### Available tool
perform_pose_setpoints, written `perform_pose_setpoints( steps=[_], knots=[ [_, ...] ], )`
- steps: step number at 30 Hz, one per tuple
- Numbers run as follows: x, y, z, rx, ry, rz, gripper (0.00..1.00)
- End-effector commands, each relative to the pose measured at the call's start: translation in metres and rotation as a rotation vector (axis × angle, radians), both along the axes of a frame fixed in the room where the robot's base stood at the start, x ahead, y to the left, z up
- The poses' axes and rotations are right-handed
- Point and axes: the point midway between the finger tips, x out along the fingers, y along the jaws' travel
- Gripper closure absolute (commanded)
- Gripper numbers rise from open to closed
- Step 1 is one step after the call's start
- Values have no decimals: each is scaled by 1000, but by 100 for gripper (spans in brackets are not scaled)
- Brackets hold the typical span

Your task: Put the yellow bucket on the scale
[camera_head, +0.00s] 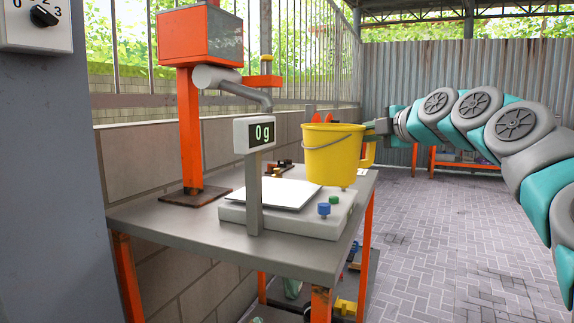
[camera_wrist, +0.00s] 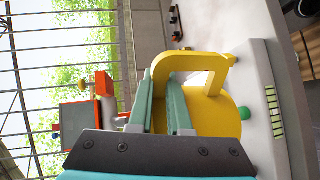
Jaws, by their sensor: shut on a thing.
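The yellow bucket (camera_head: 333,155) hangs upright in my gripper (camera_head: 382,127), at the right end of the scale, a little above or over it; the exact gap is hard to tell. In the wrist view the two teal fingers of my gripper (camera_wrist: 165,100) are shut on the bucket's yellow handle (camera_wrist: 215,65). The bucket's body (camera_wrist: 215,118) shows behind the fingers. The scale (camera_head: 285,226) stands on the table with a white plate (camera_head: 270,194) on top. Its display (camera_head: 261,134) reads 0 g.
The grey table (camera_head: 170,232) has orange legs. An orange machine (camera_head: 190,100) with a grey spout stands behind the scale. Blue and green knobs (camera_head: 324,208) sit on the scale's front right. Small dark parts (camera_head: 280,168) lie behind it. Paved floor is open at right.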

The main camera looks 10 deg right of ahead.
Motion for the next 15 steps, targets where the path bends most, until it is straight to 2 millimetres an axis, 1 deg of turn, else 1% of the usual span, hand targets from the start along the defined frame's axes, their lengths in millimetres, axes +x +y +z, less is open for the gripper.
perform_pose_setpoints(
  steps=[1,3,12,15],
  knots=[
    [8,12,0,-4,4,2,100],
    [18,26,-1,-5,6,2,100],
    [60,82,1,-2,3,-1,100],
    [71,97,0,-3,3,-1,100]
  ],
)
